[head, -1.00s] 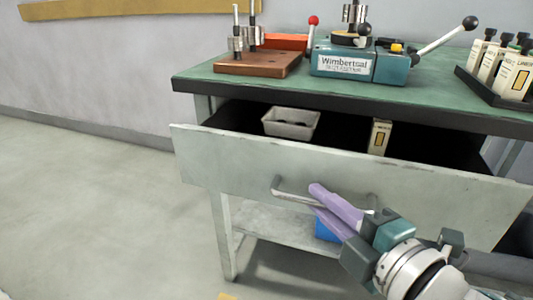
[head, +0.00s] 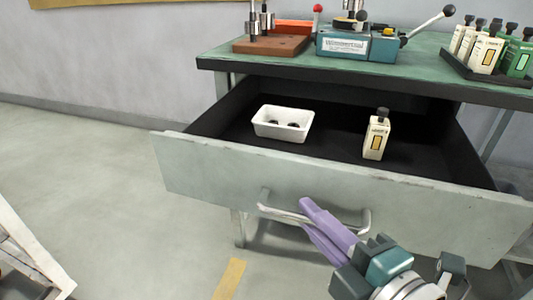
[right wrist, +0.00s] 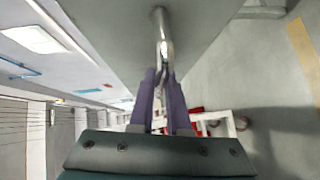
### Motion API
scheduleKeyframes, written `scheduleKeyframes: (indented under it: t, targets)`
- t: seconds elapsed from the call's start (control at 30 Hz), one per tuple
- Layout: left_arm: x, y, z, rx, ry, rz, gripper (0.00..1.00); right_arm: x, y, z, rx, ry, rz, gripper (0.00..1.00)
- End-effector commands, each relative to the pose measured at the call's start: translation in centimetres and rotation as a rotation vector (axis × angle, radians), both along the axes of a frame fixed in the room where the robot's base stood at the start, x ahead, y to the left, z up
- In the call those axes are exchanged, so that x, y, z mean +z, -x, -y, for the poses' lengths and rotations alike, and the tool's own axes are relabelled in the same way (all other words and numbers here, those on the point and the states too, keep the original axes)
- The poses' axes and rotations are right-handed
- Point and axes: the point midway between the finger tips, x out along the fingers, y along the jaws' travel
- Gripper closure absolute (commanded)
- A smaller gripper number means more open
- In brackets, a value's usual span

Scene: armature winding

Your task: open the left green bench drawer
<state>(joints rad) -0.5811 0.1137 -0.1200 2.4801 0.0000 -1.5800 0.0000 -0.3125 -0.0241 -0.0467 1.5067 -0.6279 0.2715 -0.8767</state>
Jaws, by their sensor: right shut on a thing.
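The green bench drawer (head: 330,190) stands well out from the bench, its inside open to view. A metal bar handle (head: 281,212) runs across its front. My right gripper (head: 308,214) is shut on this handle with its purple fingers. In the right wrist view the fingers (right wrist: 163,85) close around the handle bar (right wrist: 162,38). Inside the drawer are a white tray (head: 283,124) with small dark pieces and a cream bottle (head: 376,137) with a dark cap. My left gripper is not in view.
The green bench top (head: 430,66) carries a brown block with metal posts (head: 270,44), a teal Wimbertaal machine (head: 355,45) with levers, and a black tray (head: 480,72) of cream and green bottles. Open floor (head: 100,160) lies to the left, with a yellow strip (head: 229,279) below.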

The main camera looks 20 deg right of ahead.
Motion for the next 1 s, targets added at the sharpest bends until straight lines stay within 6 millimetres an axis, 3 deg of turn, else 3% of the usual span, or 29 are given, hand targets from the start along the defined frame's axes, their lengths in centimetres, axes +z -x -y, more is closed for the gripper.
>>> scheduleKeyframes:
  t: [0.57, 0.6, 0.8, 1.0]
  targets:
    - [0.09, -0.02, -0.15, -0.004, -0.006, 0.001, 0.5, 0.05, 0.35, -0.24, 0.0, 0.001, 0.001, 1.0]
    - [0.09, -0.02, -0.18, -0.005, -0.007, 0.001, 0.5, 0.05, 0.35, -0.24, 0.0, 0.001, 0.001, 0.82]
    - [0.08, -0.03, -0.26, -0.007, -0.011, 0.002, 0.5, 0.02, 0.35, -0.23, 0.0, 0.001, 0.001, 0.59]
    - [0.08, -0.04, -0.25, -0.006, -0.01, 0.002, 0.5, 0.0, 0.36, -0.22, 0.0, 0.0, 0.0, 0.55]
